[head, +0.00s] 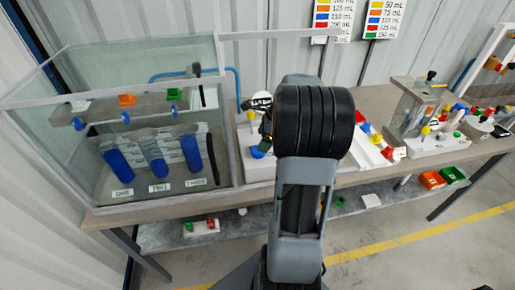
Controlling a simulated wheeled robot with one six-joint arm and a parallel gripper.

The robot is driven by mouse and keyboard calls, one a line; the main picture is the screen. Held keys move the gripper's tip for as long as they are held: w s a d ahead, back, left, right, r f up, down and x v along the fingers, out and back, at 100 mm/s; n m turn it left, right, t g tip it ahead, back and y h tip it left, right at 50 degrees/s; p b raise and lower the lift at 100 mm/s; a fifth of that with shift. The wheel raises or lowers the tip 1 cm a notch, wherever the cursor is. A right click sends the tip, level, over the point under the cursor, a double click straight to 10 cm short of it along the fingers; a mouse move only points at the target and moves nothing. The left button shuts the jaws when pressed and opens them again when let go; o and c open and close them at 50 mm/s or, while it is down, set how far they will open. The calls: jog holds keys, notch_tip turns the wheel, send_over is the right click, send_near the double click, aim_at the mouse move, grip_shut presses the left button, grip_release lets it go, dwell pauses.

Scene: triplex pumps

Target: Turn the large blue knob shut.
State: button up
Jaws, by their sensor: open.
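A blue knob (259,151) shows on the white block (262,168) just left of my arm; it is partly hidden, and I cannot tell how far it is turned. My gripper (265,138) shows only in part, to the left of my arm's big black joint. It is open and points down close to the blue knob. I cannot tell whether it touches the knob. My arm hides the rest of the gripper and the bench behind it.
A glass tank (215,150) with three blue cylinders and small blue knobs on a shelf stands at left. To the right on the bench (370,97) are a white tray (372,152) and a clear-walled unit (411,108). Orange and green bins (432,180) sit lower right.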

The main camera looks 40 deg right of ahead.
jog(key=shift+x, duration=2.7)
jog(key=c, duration=0.9)
